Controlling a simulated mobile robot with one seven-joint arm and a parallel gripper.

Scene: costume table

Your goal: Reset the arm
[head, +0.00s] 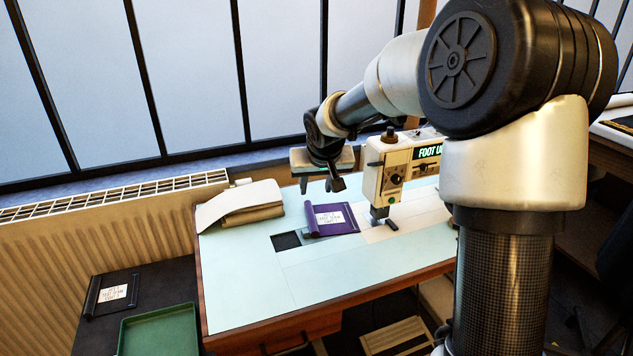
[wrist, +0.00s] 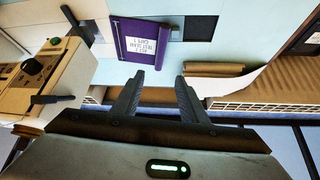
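My gripper (wrist: 155,95) is open, with its two dark fingers apart and nothing between them in the wrist view. In the head view my gripper (head: 335,185) hangs over the back of the pale table (head: 255,285), left of the sewing machine (head: 388,170). My arm reaches across from the right side. A purple cloth piece (head: 330,220) with a white printed label lies on the table in front of my gripper, apart from it. The cloth also shows beyond the fingertips in the wrist view (wrist: 132,33).
The sewing machine's display reads "FOOT U", cut off by my arm. Folded tan fabric (head: 245,204) lies at the table's back left. A green tray (head: 160,332) and a dark labelled roll (head: 110,296) are on a dark surface at lower left. The table's front left is clear.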

